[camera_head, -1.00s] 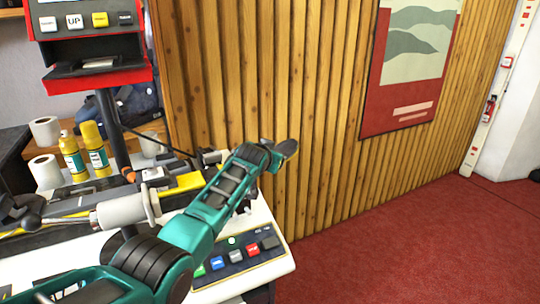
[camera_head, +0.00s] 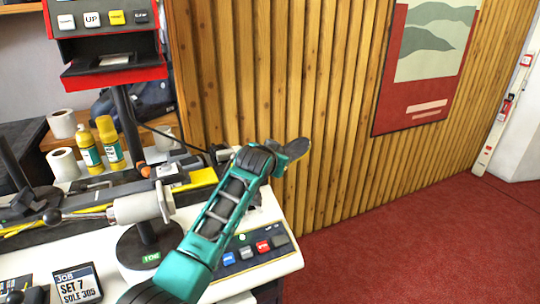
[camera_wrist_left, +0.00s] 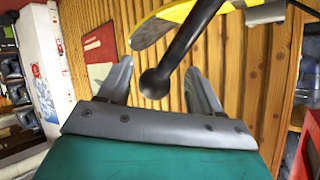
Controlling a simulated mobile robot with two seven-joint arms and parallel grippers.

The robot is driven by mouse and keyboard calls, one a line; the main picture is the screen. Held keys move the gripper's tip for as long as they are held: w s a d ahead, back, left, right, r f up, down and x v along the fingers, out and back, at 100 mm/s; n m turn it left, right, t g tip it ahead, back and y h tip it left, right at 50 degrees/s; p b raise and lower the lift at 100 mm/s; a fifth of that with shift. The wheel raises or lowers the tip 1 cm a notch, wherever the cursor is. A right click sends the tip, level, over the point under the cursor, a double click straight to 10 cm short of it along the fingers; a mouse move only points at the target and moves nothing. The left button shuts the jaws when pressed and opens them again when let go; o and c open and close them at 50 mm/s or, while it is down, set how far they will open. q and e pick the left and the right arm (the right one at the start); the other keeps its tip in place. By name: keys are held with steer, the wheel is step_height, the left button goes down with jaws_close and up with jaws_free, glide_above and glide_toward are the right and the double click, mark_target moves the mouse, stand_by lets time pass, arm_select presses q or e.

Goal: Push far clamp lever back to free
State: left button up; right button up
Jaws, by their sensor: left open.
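My left gripper (camera_head: 292,152) is past the bench's right end, in front of the wood wall. In the left wrist view its two grey fingers (camera_wrist_left: 158,72) are apart. A dark lever rod with a round ball end (camera_wrist_left: 155,83) comes down from the top and shows between the fingers; I cannot tell whether it touches them. A yellow board (camera_wrist_left: 165,22) lies behind it. In the head view this lever is hidden behind my arm. A grey clamp part (camera_head: 218,153) shows beside the yellow board (camera_head: 195,180). My right gripper is not in view.
A button panel (camera_head: 262,246) is at the front right. Yellow bottles (camera_head: 110,143) and paper rolls (camera_head: 62,124) stand behind. The red floor (camera_head: 410,240) at right is clear.

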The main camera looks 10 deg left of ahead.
arm_select(q)
steer(key=v, duration=0.6)
steer(key=shift+s+d+r+p, duration=0.25)
steer(key=shift+d+p, duration=0.05)
